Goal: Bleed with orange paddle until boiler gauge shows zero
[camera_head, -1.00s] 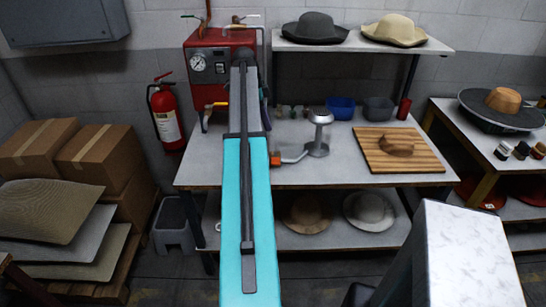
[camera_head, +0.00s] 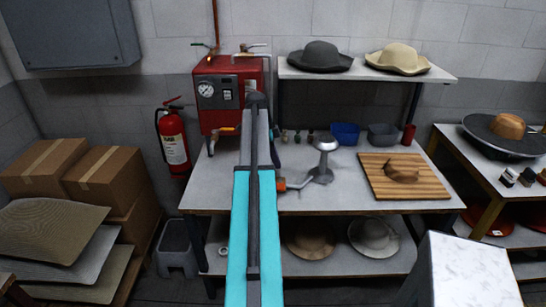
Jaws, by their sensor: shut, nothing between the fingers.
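The red boiler (camera_head: 238,112) stands at the back left of the bench. Its round white gauge (camera_head: 206,89) faces me, but the needle is too small to read. An orange block (camera_head: 281,185), which looks like the paddle, sits just right of my arm. A bent metal pipe joins it to the steam stand (camera_head: 325,146). A smaller yellow-orange piece (camera_head: 228,129) shows low on the boiler's front, partly behind my arm. My turquoise and dark arm reaches up the middle, across the boiler's right side. My gripper is hidden beyond the arm.
A wooden board (camera_head: 377,188) with a brown piece lies on the bench at right. Blue (camera_head: 345,133) and grey (camera_head: 382,135) bins stand behind. A shelf (camera_head: 300,70) with two hats is above. A fire extinguisher (camera_head: 173,140) hangs left of the bench.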

